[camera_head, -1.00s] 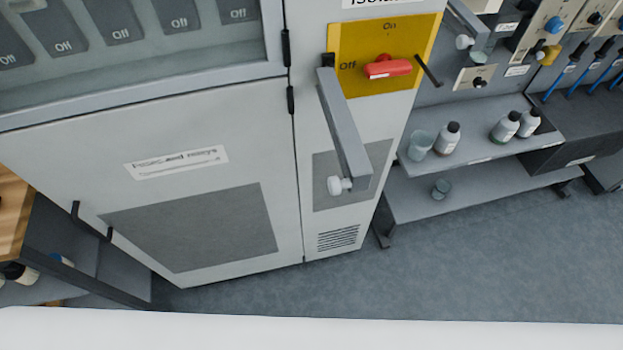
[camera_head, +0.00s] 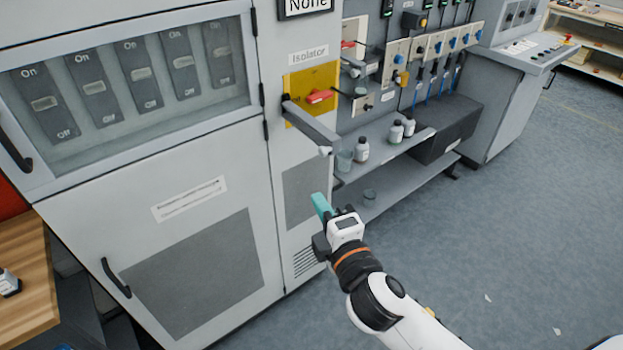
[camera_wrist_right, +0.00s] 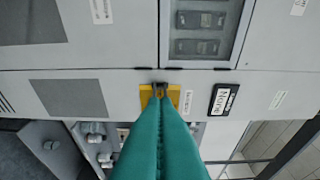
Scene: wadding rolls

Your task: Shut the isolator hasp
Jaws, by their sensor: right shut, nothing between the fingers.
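The isolator hasp (camera_head: 312,124) is a grey bar with a white knob at its free end. It is hinged at the left edge of the yellow isolator plate (camera_head: 297,82) and stands swung out from the cabinet, open. The red isolator handle (camera_head: 320,96) lies roughly level on the plate. My right gripper (camera_head: 319,204) has teal fingers, shut and empty, below the hasp knob and apart from it. In the right wrist view the shut fingers (camera_wrist_right: 163,98) point at the yellow plate (camera_wrist_right: 146,97) and hide part of it. My left gripper is out of view.
The grey cabinet has a windowed breaker panel (camera_head: 130,85) at upper left and a lower door with a black handle (camera_head: 116,278). Bottles (camera_head: 362,149) and beakers stand on a shelf to the right. Open floor (camera_head: 520,240) lies at right.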

